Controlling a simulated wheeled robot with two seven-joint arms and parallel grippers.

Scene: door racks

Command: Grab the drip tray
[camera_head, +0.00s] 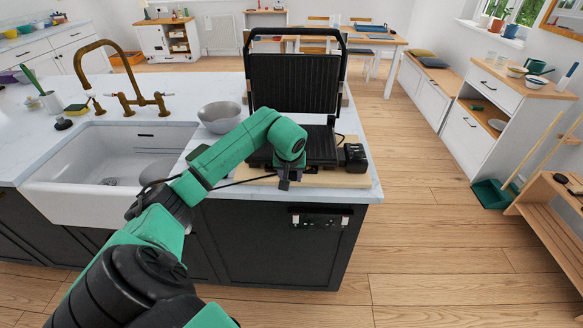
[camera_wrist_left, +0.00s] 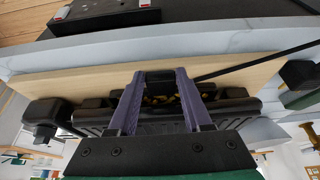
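The black contact grill (camera_head: 296,83) stands with its ridged lid raised on a wooden board on the counter. Its front edge and dark underside show in the left wrist view (camera_wrist_left: 235,110). A small dark part, possibly the drip tray (camera_wrist_left: 160,80), lies at the grill's front between my fingers; its outline is hard to tell. My left gripper (camera_head: 284,184) is at the grill's front edge. In the left wrist view its purple fingers (camera_wrist_left: 160,76) are spread apart on either side of the dark part. I cannot tell whether they touch it. My right gripper is not in view.
The wooden board (camera_head: 335,180) lies under the grill, near the counter edge. A black knob-like box (camera_head: 355,157) is at the grill's right. A metal bowl (camera_head: 219,117) and a white sink (camera_head: 105,160) are to the left. Open floor (camera_head: 430,240) lies to the right.

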